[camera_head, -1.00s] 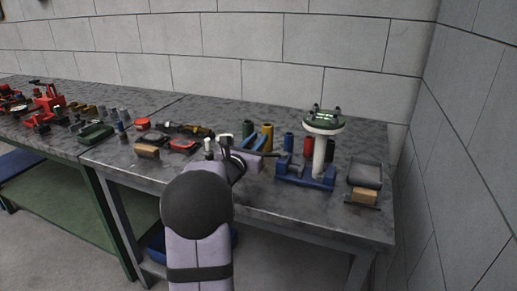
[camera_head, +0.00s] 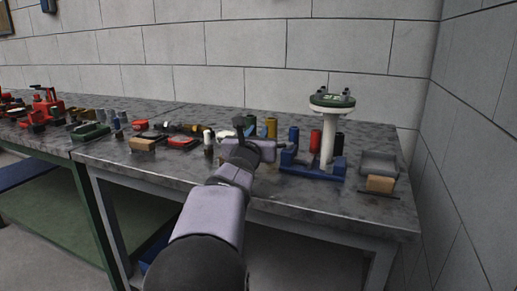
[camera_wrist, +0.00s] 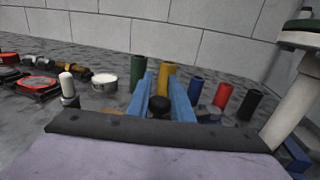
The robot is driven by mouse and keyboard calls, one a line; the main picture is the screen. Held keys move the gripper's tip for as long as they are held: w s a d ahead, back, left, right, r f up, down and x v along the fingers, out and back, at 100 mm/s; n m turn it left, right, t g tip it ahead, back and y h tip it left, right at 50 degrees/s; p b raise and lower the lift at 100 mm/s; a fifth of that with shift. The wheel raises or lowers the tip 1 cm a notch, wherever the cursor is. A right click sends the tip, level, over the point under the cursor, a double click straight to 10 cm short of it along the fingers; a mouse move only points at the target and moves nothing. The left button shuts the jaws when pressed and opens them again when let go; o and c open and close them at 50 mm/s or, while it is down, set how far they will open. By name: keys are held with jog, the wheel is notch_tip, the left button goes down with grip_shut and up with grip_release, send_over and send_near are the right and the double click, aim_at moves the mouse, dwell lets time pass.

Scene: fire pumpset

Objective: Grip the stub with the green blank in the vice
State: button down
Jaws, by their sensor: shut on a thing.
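The white stub (camera_head: 327,148) stands upright in the blue vice (camera_head: 312,171) on the bench's right part. The green blank (camera_head: 332,99) lies on its top flange, with small dark fittings. In the wrist view the stub (camera_wrist: 293,108) and part of the blank (camera_wrist: 306,23) show at the right edge. My gripper (camera_head: 275,150) is at the left end of the vice, apart from the stub. In the wrist view its blue fingers (camera_wrist: 162,80) close around a dark round knob (camera_wrist: 160,104), seemingly part of the vice's handle. The grip's contact is hard to see.
Green, yellow, blue, red and black cylinders (camera_head: 316,139) stand behind the vice. A grey tray (camera_head: 380,163) and wooden block (camera_head: 380,184) lie to its right. Red tools (camera_head: 183,142) and a white-topped bottle (camera_head: 208,137) stand left. Walls bound the back and right.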

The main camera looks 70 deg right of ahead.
jog(key=b, duration=0.3)
jog(key=shift+a+t, duration=0.2)
jog(key=shift+t, duration=0.1)
jog(key=shift+r+n, duration=0.2)
jog(key=shift+n, duration=0.1)
jog(key=c, duration=1.6)
grip_release()
jog(key=shift+f, duration=0.2)
jog(key=shift+s+a, duration=0.2)
jog(key=shift+a, duration=0.3)
jog(key=shift+b+v, duration=0.55)
jog(key=shift+v, duration=2.6)
jog(key=shift+r, duration=0.25)
